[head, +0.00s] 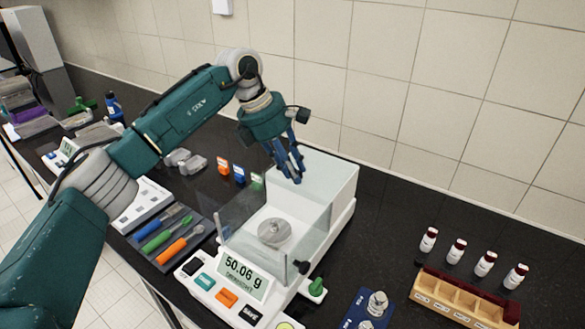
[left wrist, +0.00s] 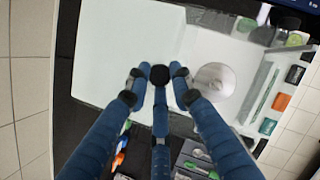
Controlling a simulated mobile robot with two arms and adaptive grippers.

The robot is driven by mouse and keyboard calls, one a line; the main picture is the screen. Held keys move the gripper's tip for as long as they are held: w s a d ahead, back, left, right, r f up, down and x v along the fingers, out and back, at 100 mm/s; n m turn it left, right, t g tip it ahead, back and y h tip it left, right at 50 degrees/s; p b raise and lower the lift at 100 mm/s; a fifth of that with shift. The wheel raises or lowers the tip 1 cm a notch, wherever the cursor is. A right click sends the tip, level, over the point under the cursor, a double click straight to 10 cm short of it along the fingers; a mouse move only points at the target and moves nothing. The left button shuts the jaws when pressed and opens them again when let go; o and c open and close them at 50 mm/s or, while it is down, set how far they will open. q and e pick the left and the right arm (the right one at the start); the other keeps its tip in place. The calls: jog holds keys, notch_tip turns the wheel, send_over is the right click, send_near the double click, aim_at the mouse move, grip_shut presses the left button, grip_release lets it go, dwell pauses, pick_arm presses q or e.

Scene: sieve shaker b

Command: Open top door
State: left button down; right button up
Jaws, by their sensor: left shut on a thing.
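The analytical balance (head: 205,284) stands on the dark bench in the head view, with glass walls around a round metal pan (head: 274,232). Its display reads about 50.06 g. My left gripper (head: 291,172) reaches down from above to the top of the balance and is shut on the top door. In the left wrist view the three blue fingers (left wrist: 160,75) close together at the top door (left wrist: 130,50), a pale panel; the handle is hidden by the fingertips. The pan (left wrist: 213,82) shows to their right. I cannot tell how far the door is open. My right gripper is not in view.
A tray of coloured spatulas (head: 168,238) lies left of the balance, with small coloured boxes (head: 239,174) behind. At right stand several vials (head: 456,250), a wooden rack (head: 460,301) and a blue weight holder (head: 356,312). The tiled wall is close behind.

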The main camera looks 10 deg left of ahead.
pick_arm(q)
jog(key=c, duration=1.5)
grip_release()
jog(key=shift+r, duration=0.15)
jog(key=v, duration=1.2)
jog(key=shift+s, duration=0.15)
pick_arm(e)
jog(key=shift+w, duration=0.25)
